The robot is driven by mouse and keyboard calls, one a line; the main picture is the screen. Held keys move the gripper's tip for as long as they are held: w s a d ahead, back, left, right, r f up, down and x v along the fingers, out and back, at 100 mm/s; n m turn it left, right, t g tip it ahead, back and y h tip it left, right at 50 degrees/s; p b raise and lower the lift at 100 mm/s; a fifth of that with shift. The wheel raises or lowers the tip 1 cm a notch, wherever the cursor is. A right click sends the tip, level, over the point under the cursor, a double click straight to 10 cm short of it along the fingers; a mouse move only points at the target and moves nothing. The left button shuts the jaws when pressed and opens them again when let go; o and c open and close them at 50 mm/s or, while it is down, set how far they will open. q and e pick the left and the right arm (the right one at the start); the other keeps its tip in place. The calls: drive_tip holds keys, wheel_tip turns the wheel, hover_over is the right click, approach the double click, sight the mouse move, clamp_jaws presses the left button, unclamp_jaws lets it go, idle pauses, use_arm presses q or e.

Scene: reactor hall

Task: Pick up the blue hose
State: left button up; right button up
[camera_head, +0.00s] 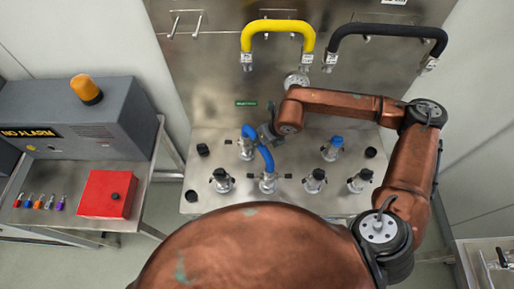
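The blue hose (262,146) is a short arched piece over the metal bench, running between two valve fittings, one at the back (246,150) and one in front (268,183). My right arm reaches in from the right, and its small grey gripper (267,134) is at the hose's right side, close to the middle of the arch. It overlaps the hose in this view. Its fingers are too small and partly hidden to tell if they are around the hose or only beside it. My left gripper is not in view.
Several more valve fittings stand on the bench, one with a blue cap (337,142). A yellow hose (278,27) and a black hose (388,31) hang on the back panel. At left are a red box (106,194) and a grey alarm cabinet (75,118) with an orange lamp (87,89).

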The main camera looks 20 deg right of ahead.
clamp_jaws()
drive_tip(key=shift+r, duration=0.15)
